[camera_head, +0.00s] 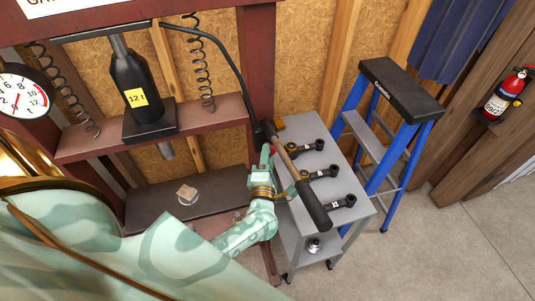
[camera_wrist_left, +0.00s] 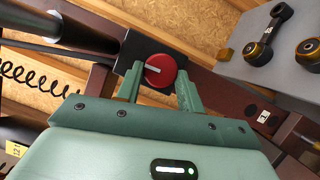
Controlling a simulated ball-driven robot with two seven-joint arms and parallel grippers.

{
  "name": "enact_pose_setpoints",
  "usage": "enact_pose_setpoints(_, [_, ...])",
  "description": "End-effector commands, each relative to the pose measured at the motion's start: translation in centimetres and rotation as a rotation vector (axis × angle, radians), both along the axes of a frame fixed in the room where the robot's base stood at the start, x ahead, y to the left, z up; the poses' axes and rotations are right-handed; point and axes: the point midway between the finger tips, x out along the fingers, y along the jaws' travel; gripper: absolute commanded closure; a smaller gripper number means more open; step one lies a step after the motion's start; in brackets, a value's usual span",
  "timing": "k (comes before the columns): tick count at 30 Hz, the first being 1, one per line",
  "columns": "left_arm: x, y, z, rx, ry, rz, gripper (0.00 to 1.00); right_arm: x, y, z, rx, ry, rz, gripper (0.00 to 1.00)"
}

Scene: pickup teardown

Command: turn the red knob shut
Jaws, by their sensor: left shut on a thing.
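The red knob (camera_wrist_left: 160,70) is a round dial with a white line across its face, lying nearly level in the left wrist view. It sits on a dark plate (camera_wrist_left: 128,75) on the press frame. My left gripper (camera_wrist_left: 160,88) has one finger on each side of the knob and is shut on it. In the head view my left gripper (camera_head: 267,164) reaches up to the frame's right post, and only a small red bit of the knob (camera_head: 272,149) shows behind the fingers. My right gripper is not in view.
A pump handle (camera_head: 311,201) with a black grip slants down just right of my gripper, over a grey cart (camera_head: 285,214) with several dark tools. A black jack (camera_head: 136,85) and a gauge (camera_head: 22,96) are left. A blue stepladder (camera_head: 400,95) stands right.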

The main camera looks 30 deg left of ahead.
Motion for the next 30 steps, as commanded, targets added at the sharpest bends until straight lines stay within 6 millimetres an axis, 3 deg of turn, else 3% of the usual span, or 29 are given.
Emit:
enact_pose_setpoints(16, [0.03,-0.01,0.04,0.014,0.016,-0.001,0.85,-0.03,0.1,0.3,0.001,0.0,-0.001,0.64])
enact_pose_setpoints(17, [0.04,-0.01,0.03,0.014,0.016,-0.001,0.54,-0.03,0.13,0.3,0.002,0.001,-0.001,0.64])
enact_pose_setpoints(18, [0.03,-0.01,0.04,0.014,0.016,0.0,0.43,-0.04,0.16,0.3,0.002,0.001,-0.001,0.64])
enact_pose_setpoints(30, [-0.71,-0.39,-0.17,0.013,0.018,-0.001,0.41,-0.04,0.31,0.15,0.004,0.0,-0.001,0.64])
